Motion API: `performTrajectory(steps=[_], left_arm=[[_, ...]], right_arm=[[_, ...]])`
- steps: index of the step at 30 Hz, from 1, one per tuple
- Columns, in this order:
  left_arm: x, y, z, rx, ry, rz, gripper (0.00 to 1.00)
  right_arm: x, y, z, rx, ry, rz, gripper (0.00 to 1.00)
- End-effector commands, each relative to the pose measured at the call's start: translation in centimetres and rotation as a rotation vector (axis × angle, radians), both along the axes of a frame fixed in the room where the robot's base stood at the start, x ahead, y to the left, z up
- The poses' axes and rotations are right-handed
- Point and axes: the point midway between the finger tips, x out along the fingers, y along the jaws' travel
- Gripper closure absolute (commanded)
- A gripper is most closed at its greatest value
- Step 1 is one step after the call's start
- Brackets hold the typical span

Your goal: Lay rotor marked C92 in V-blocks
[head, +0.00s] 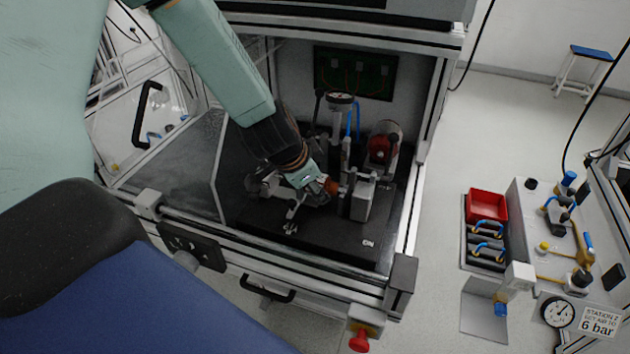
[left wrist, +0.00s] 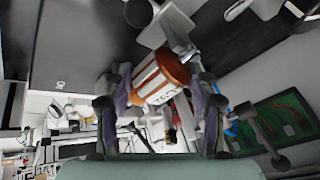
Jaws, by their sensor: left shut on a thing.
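My left gripper (head: 323,184) reaches into the enclosure from the upper left. It is shut on a rotor (head: 331,187) with copper-orange ends. In the left wrist view the rotor (left wrist: 160,78) lies between my two fingers, its body white and copper-striped. Grey upright blocks (head: 361,200), which look like the V-blocks, stand just right of the rotor. A grey block face (left wrist: 165,26) is close to the rotor's end in the wrist view. I cannot tell whether the rotor touches them. My right gripper is not in view.
A dial gauge (head: 340,99) on a post and a red round part (head: 380,146) stand behind the blocks. A green board (head: 355,72) is on the back wall. The enclosure's front rail (head: 270,237) crosses before it. A red bin (head: 487,205) stands outside, right.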

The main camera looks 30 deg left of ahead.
Motion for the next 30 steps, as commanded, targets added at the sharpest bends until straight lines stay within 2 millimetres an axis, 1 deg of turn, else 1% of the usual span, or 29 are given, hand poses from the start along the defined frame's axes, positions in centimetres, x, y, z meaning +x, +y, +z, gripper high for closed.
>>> performTrajectory(steps=[11,12,21,30], left_arm=[[0.12,0.09,-0.10,0.000,-0.002,0.001,1.00],[0.12,0.09,-0.10,0.000,-0.002,0.001,0.42],[0.09,0.08,-0.14,0.000,-0.001,0.001,0.17],[-0.04,0.03,-0.24,-0.001,0.003,0.001,0.17]], right_arm=[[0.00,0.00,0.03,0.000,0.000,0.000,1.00],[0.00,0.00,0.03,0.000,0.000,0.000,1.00],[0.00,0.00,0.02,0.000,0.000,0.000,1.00],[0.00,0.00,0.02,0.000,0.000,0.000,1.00]])
